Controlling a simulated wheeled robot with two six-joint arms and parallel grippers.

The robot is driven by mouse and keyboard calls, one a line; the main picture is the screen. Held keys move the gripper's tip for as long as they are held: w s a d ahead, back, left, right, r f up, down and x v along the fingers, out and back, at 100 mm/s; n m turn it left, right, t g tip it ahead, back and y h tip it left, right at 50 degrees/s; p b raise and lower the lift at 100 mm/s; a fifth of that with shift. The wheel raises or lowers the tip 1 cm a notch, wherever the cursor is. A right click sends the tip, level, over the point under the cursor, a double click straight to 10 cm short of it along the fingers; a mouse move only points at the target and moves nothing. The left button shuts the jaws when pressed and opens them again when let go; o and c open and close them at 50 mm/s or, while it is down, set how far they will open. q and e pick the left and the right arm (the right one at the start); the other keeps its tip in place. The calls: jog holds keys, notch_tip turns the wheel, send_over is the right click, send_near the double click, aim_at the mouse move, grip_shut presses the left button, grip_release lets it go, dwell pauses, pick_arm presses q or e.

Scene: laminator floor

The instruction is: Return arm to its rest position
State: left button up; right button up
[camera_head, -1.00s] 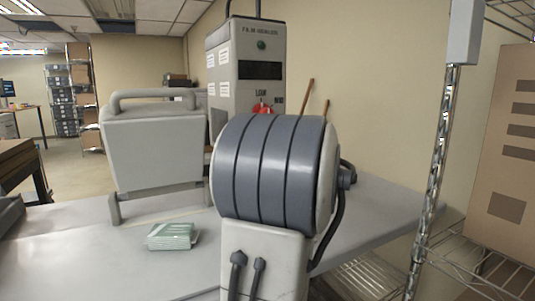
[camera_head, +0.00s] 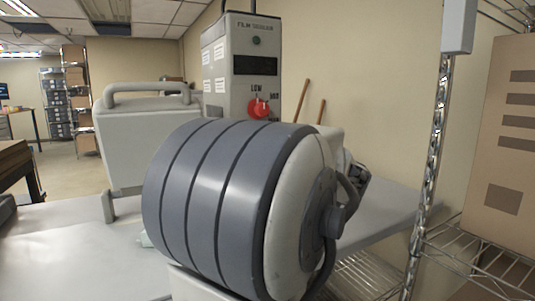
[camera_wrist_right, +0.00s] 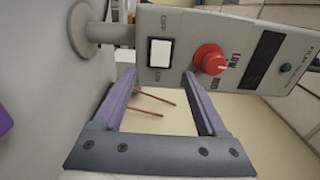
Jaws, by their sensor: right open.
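In the right wrist view the red knob (camera_wrist_right: 209,59) and a white rocker switch (camera_wrist_right: 159,52) lie just beyond my right gripper (camera_wrist_right: 157,74). Its two purple fingers are apart with nothing held between them. In the head view my large grey arm link fills the middle front and hides that gripper. My left gripper is not in view.
A grey housing with a top handle (camera_head: 147,140) stands left of the sealer. The grey table (camera_head: 65,250) is clear at the front left. A wire shelf with a cardboard box (camera_head: 505,150) is at right.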

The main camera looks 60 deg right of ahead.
jog(key=shift+v, duration=1.1)
jog(key=p+x, duration=0.4)
jog(key=x, duration=0.6)
jog(key=shift+w+d, duration=0.2)
jog(key=shift+w, duration=0.05)
